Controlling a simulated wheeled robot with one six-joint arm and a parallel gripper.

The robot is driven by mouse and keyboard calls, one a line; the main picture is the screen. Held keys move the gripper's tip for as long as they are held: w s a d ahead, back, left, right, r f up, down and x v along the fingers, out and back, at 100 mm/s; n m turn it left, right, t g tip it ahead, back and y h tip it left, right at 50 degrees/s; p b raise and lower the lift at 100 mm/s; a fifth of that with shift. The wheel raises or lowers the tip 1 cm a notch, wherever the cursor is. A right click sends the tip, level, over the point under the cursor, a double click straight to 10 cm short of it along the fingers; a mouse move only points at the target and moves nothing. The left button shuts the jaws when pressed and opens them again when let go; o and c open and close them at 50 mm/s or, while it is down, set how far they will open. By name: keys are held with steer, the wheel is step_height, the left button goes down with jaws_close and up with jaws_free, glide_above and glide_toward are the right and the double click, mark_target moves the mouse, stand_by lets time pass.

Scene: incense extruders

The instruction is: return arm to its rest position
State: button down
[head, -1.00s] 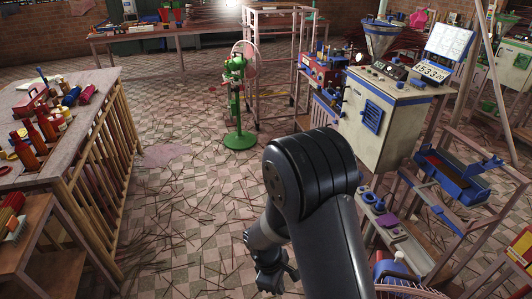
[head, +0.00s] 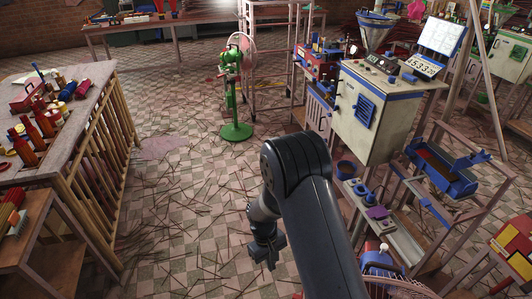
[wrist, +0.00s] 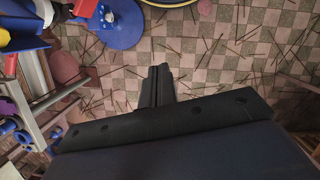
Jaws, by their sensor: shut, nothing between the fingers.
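My gripper (head: 270,256) hangs at the end of my dark arm, low in the middle of the head view, over the checkered floor. In the wrist view my gripper (wrist: 157,72) shows its two dark fingers together, with nothing between them. It touches nothing that I can see. The upper part of my arm hides some of the floor at the bottom of the head view.
A cream and blue extruder machine (head: 372,115) and a metal frame with a blue tray (head: 440,172) stand at right. A workbench (head: 75,130) with bottles stands at left.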

steer(key=d+b+v, duration=0.1)
steer(key=v, duration=0.7)
steer(key=shift+s+a+r, duration=0.35)
steer(key=shift+a+r, duration=0.05)
steer(key=shift+r, duration=0.15)
steer(key=shift+r, duration=0.1)
